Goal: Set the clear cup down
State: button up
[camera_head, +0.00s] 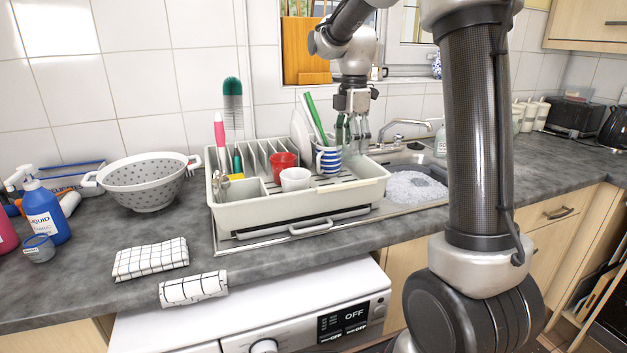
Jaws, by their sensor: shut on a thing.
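My gripper (353,130) points down above the back right part of the cream dish rack (230,213), close to the sink side. It is shut on the clear cup (347,137), a see-through, faintly greenish shape between and behind the fingers. The cup's outline is hard to make out, and I cannot tell whether its base touches the rack. A blue-and-white striped mug (328,160) stands in the rack just left of and below my gripper.
The rack also holds a red cup (284,166), a white cup (295,179), a plate (300,133) and upright utensils. The soapy sink (412,188) and tap (405,125) lie to the right. A colander (147,184) stands at left; the rack's right front floor looks clear.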

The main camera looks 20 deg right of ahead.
notch_tip(320, 180, down, 10)
jog(key=shift+w+r, duration=0.1)
dwell(0.4)
jog(key=o, duration=1.5)
jog(key=shift+c, duration=0.2)
notch_tip(320, 180, up, 12)
jog(key=shift+f, duration=0.15)
jog(key=s+r+m, duration=0.1)
jog(key=s+r, duration=0.1)
jog(key=s, duration=0.1)
jog(key=shift+m, duration=0.4)
jog(key=s+f+m+t, duration=0.1)
jog(key=s+m+t, duration=0.1)
jog(key=s+m, duration=0.6)
jog(key=s+f+m+t, duration=0.1)
jog(key=s+m, duration=0.7)
jog(key=s, duration=0.9)
jog(key=shift+a+f+t, duration=0.25)
jog(key=shift+a+t, duration=0.1)
jog(key=shift+t, duration=0.35)
